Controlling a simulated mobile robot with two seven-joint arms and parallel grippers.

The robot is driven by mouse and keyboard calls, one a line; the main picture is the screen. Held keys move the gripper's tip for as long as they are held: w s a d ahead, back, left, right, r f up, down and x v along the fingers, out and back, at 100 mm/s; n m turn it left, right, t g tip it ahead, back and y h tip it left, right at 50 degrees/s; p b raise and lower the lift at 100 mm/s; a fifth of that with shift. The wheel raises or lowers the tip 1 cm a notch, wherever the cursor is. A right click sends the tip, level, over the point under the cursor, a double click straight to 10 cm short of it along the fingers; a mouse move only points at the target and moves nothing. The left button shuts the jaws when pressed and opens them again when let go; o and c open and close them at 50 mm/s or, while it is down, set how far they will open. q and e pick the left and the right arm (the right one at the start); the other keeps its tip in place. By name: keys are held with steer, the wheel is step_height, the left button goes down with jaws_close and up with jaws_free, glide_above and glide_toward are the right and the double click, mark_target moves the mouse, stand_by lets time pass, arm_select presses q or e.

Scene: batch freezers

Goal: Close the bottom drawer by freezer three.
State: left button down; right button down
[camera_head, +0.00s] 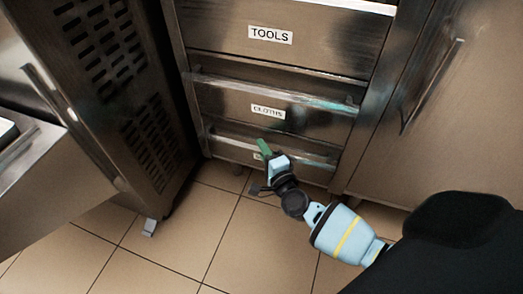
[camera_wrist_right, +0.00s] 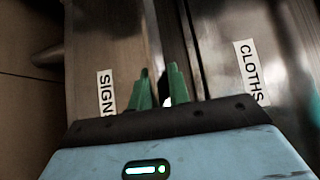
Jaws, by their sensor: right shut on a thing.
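The bottom drawer (camera_head: 225,151) is a steel front low in the drawer stack, with a bar handle (camera_head: 308,158) across it. Its label is mostly hidden by my gripper in the head view; in the right wrist view the label (camera_wrist_right: 105,92) reads "SIGN" with the end cut off. My right gripper (camera_head: 264,147) has green fingers and is at the bottom drawer's handle, shut on it. The fingers (camera_wrist_right: 160,90) also show in the right wrist view, close together, hiding the exact grip. I cannot tell how far the drawer stands out. My left gripper is not in view.
Above are the "CLOTHS" drawer (camera_head: 300,109) and the "TOOLS" drawer (camera_head: 325,45). A dark perforated panel (camera_head: 150,150) stands at left, with a steel counter (camera_head: 35,185) beside it. A steel door (camera_head: 450,120) is at right. Tiled floor (camera_head: 175,245) in front is clear.

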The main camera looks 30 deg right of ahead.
steer(key=shift+w+d, duration=0.1)
steer(key=shift+d, duration=0.05)
steer(key=c, duration=1.3)
jaws_free()
steer(key=s+p, duration=0.1)
steer(key=s, duration=0.1)
steer(key=s+p, duration=0.1)
steer(key=s, duration=0.2)
steer(key=s+a+p, duration=0.1)
steer(key=s, duration=0.1)
steer(key=shift+s, duration=0.35)
